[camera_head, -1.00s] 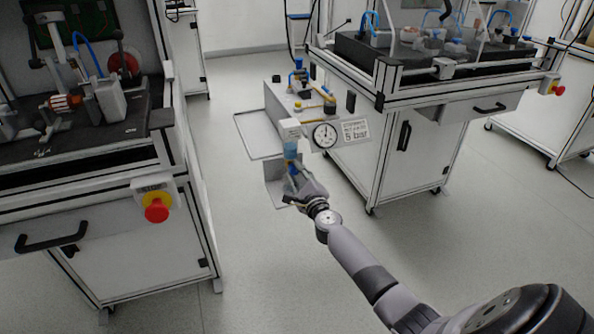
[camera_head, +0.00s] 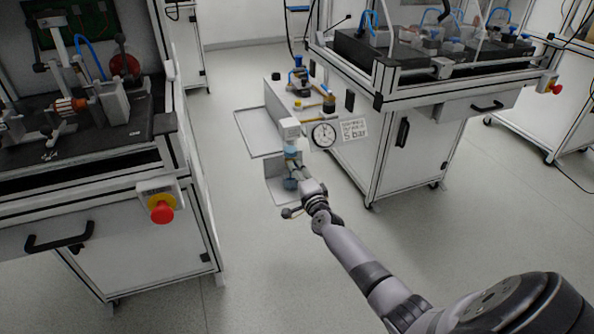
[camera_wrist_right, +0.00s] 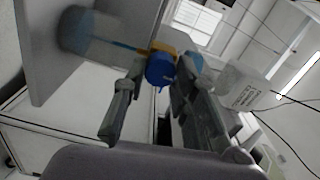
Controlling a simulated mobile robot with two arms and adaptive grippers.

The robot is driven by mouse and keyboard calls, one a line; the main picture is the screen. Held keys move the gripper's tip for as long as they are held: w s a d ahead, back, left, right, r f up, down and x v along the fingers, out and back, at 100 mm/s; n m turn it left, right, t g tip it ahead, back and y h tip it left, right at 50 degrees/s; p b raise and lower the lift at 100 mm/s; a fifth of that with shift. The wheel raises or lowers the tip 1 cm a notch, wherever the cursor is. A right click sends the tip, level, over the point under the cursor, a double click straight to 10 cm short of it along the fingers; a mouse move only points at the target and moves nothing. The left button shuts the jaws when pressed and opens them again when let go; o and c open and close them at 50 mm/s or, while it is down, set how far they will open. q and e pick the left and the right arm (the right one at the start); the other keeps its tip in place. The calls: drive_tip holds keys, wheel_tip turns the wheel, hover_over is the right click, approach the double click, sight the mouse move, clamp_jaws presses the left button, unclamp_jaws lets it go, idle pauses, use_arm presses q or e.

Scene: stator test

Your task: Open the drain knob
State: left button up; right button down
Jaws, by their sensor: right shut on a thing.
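The drain knob is a blue round cap (camera_wrist_right: 160,69) at the end of the air filter unit, seen between my right fingers in the right wrist view. My right gripper (camera_wrist_right: 157,75) is shut on it, with one finger on each side. In the head view, the filter unit (camera_head: 289,129) has a white top and hangs at the cabinet's left corner, beside a round pressure gauge (camera_head: 324,134). My right gripper (camera_head: 293,176) is just below the unit there, and the knob is hard to make out behind the fingers. My left gripper is not in view.
A 5 bar sign (camera_head: 354,129) is next to the gauge. A grey panel (camera_head: 258,150) sticks out left of the unit. A workstation with a red stop button (camera_head: 161,213) stands at the left. The floor between is clear.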

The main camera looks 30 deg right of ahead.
drive_tip(key=shift+f+n, duration=0.1)
drive_tip(key=shift+n, duration=0.5)
drive_tip(key=c, duration=1.3)
unclamp_jaws()
drive_tip(key=shift+s, duration=0.1)
drive_tip(key=v, duration=1.1)
drive_tip(key=shift+s, duration=0.4)
